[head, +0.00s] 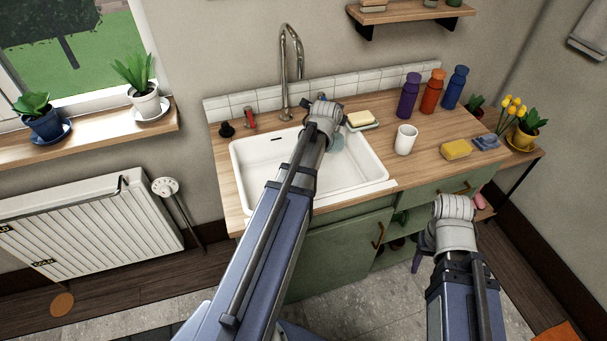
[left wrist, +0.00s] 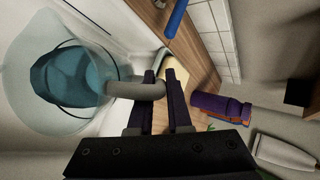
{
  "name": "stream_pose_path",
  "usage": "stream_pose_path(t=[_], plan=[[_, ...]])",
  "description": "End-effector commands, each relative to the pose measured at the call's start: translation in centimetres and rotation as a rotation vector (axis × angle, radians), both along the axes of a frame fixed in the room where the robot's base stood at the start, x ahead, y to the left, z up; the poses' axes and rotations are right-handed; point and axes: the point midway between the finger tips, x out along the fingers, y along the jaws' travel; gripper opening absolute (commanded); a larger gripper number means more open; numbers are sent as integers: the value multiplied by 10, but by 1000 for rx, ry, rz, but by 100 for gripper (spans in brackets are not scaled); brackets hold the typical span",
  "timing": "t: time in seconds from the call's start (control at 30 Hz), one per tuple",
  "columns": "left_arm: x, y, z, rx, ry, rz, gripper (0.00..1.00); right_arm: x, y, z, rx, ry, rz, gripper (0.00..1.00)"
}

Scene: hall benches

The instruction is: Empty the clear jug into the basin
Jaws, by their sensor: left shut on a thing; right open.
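The clear jug (left wrist: 22,85) holds blue-teal liquid (left wrist: 75,78) and fills the left of the left wrist view. My left gripper (left wrist: 160,82) is shut on its grey handle (left wrist: 135,90). In the head view, a small part of the jug (head: 338,142) shows beside my left wrist, over the white basin (head: 250,175); the rest is hidden by my arm. I cannot tell how far the jug is tilted. No stream of liquid shows. My right gripper (head: 418,258) is open and empty, in front of the counter's green cabinet.
A tall tap (head: 284,70) stands behind the basin. On the wooden counter to the right are a soap dish (head: 362,121), a white cup (head: 405,140), a yellow sponge (head: 456,149) and purple, orange and blue bottles (head: 432,92). A radiator (head: 90,225) stands at the left.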

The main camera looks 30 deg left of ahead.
Motion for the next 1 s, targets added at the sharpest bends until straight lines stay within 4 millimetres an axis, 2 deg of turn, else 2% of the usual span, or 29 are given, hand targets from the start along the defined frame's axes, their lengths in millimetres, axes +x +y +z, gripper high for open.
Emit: stream_pose_path(t=[1.0], plan=[[-5,2,9,-20,-68,0,0,0,0,-2,0,0,0,52]])
